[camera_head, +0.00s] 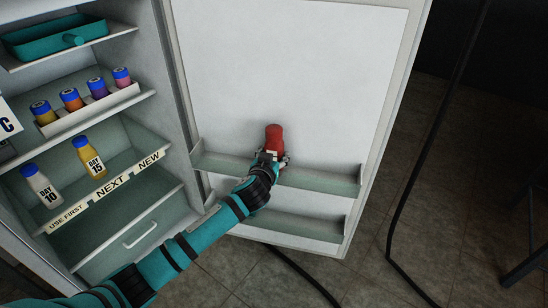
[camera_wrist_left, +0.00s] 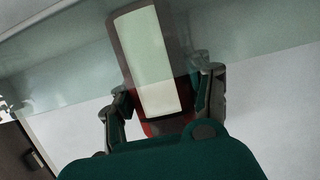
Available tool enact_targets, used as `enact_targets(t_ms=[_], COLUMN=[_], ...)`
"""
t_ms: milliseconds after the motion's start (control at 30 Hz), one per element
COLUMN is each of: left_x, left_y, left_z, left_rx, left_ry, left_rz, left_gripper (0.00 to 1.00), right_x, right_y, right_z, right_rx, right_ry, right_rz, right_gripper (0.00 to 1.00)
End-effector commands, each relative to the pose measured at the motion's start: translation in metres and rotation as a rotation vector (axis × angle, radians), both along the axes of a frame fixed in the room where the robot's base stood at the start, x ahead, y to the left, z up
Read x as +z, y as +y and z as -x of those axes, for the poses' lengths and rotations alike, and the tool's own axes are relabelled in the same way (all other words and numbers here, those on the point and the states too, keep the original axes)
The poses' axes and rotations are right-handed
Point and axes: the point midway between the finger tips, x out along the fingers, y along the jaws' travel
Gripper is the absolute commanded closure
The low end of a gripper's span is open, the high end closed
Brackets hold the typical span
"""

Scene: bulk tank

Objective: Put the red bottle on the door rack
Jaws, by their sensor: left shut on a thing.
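The red bottle (camera_head: 274,138) is at the fridge door's upper door rack (camera_head: 320,181), in front of the white inner door panel. It looks nearly upright. My left gripper (camera_head: 271,158) is shut on its lower part from the front. In the left wrist view, the bottle (camera_wrist_left: 122,45) with its pale label stands between the two fingers of the left gripper (camera_wrist_left: 165,88). The translucent rack wall (camera_wrist_left: 255,45) crosses the bottle there. I cannot tell whether the bottle's base touches the rack floor. My right gripper is not in view.
A lower door rack (camera_head: 310,222) is empty. The open fridge at left holds a teal tray (camera_head: 55,38), several small blue-capped bottles in a white holder (camera_head: 90,108), and two labelled bottles (camera_head: 90,157) on a shelf. A dark cable (camera_head: 425,150) hangs right of the door.

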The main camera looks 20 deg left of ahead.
Motion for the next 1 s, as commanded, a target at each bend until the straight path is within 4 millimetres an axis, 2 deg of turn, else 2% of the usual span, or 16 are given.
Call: enact_targets(t_ms=[267, 300, 467, 767, 833, 1000], left_x=[-0.002, -0.002, -0.002, 0.002, 0.003, 0.013], left_y=[0.0, 0.0, 0.0, 0.0, -0.001, -0.001], left_z=[0.0, 0.0, 0.0, 0.0, 0.006, 0.035], left_rx=[-0.001, 0.0, 0.0, 0.0, -0.001, 0.0], left_ry=[-0.002, 0.0, 0.0, -0.001, 0.001, 0.002], left_rz=[0.0, 0.0, -0.001, -0.001, 0.0, 0.001], left_gripper=[0.92, 0.46, 0.27, 0.27, 0.27, 0.27], right_x=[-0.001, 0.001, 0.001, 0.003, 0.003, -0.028], right_y=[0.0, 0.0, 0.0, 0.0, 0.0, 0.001], right_z=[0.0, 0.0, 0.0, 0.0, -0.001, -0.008], right_rx=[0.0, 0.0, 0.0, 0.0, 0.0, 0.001], right_ry=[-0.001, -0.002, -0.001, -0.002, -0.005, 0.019], right_rz=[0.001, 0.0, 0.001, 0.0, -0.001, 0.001], right_gripper=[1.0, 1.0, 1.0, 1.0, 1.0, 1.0])
